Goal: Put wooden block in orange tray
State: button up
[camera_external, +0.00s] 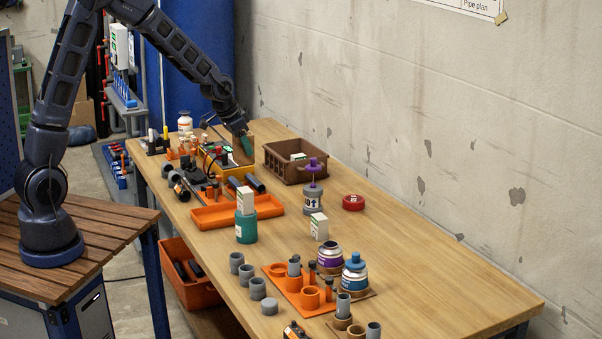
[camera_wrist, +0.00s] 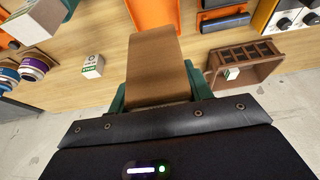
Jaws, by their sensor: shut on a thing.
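The wooden block (camera_wrist: 153,62) is a plain brown slab. In the wrist view it sits between the green fingers of my gripper (camera_wrist: 158,92), which is shut on it. In the external view my gripper (camera_external: 246,143) is above the far part of the bench, near the yellow-edged device; the block is partly hidden there by the fingers. The orange tray (camera_external: 210,217) lies flat on the bench, nearer the camera than my gripper. It also shows at the top of the wrist view (camera_wrist: 150,12). The block is apart from the tray.
A brown crate (camera_external: 283,172) stands right of my gripper. A teal cup (camera_external: 246,232) with a white box stands just before the tray. Dark cylinders (camera_external: 247,181) lie beside the tray. A grey valve with a purple top (camera_external: 313,198) stands right. The bench's right side is largely clear.

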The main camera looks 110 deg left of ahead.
notch_tip(320, 180, down, 17)
jog(key=shift+f, duration=0.2)
dwell(0.4)
jog(key=shift+f, duration=0.1)
jog(key=o, duration=1.1)
jog(key=shift+c, duration=0.2)
jog(key=v, duration=1.2)
